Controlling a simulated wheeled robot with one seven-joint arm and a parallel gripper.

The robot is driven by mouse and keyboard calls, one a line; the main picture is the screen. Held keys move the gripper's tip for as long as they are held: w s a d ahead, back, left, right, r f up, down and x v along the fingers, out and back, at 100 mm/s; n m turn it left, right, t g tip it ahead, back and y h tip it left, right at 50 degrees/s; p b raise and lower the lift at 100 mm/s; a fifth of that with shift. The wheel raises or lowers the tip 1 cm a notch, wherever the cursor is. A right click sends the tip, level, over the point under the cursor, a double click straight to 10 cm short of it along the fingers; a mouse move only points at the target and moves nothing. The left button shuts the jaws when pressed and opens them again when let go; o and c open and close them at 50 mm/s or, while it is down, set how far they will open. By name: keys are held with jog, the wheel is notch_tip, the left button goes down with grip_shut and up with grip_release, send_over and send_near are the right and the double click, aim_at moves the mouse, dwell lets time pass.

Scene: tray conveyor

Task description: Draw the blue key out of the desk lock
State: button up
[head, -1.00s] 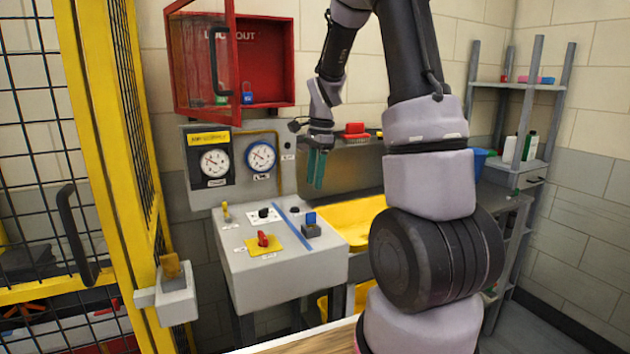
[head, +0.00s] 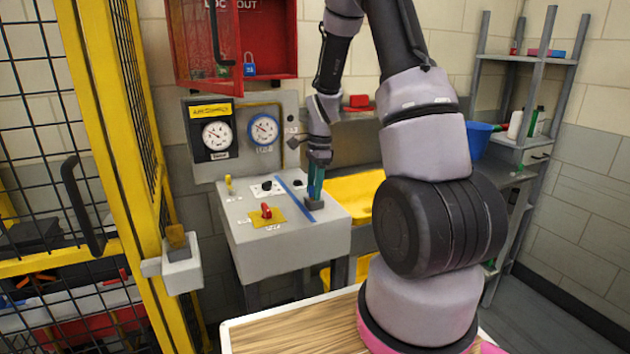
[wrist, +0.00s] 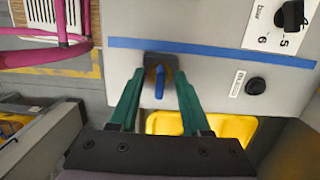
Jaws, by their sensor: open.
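The blue key (wrist: 159,84) stands in the dark grey desk lock (wrist: 172,62) on the grey console top. In the wrist view my gripper (wrist: 160,76) is open, with one green finger on each side of the key and a gap to it on both sides. In the head view my gripper (head: 316,182) points down over the lock (head: 314,203). There the fingers hide most of the key, and only a bit of blue (head: 309,189) shows beside them.
A blue stripe (wrist: 215,50) runs across the console beside the lock. A red switch (head: 266,211) on a yellow plate and black knobs (head: 267,185) are left of it. A yellow bin (head: 352,192) is to the right. Gauges (head: 263,130) stand on the panel behind.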

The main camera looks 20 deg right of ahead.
grip_shut()
jog(key=shift+r, duration=0.4)
jog(key=shift+r, duration=1.4)
jog(key=shift+r, duration=2)
